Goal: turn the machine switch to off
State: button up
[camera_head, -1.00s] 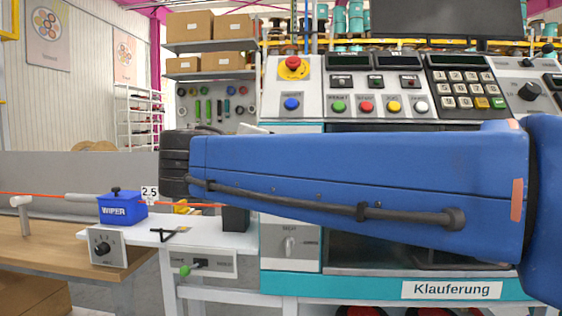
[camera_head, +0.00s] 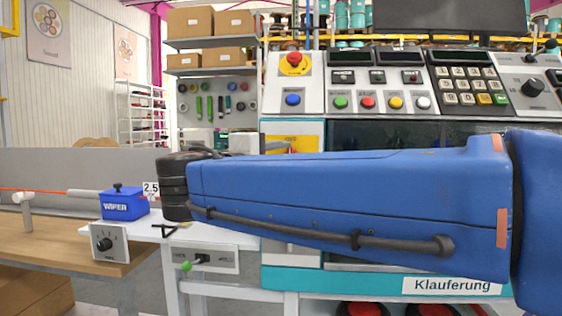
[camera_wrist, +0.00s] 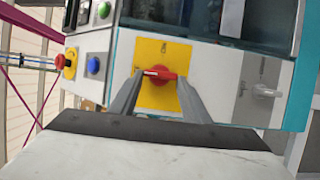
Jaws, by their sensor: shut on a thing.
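The machine switch is a red rotary handle (camera_wrist: 165,75) on a yellow plate (camera_wrist: 152,98) on the machine's front. In the wrist view the handle lies roughly crosswise between the two grey fingers of my gripper (camera_wrist: 158,78), one finger at each end. My gripper is shut on the handle. The markings on the plate are too small to read.
A grey knob (camera_wrist: 265,90) sits on the same front, to the right in the wrist view. The control panel carries a red emergency button (camera_head: 294,59) and a blue button (camera_head: 292,99). A blue WIPER box (camera_head: 124,204) stands on the white side table at the left.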

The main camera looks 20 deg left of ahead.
jog(key=o, duration=1)
jog(key=shift+o, duration=0.2)
jog(key=shift+s, duration=0.1)
jog(key=s+a, duration=0.2)
jog(key=s, duration=1.5)
jog(key=shift+a, duration=0.4)
jog(key=shift+f, duration=0.1)
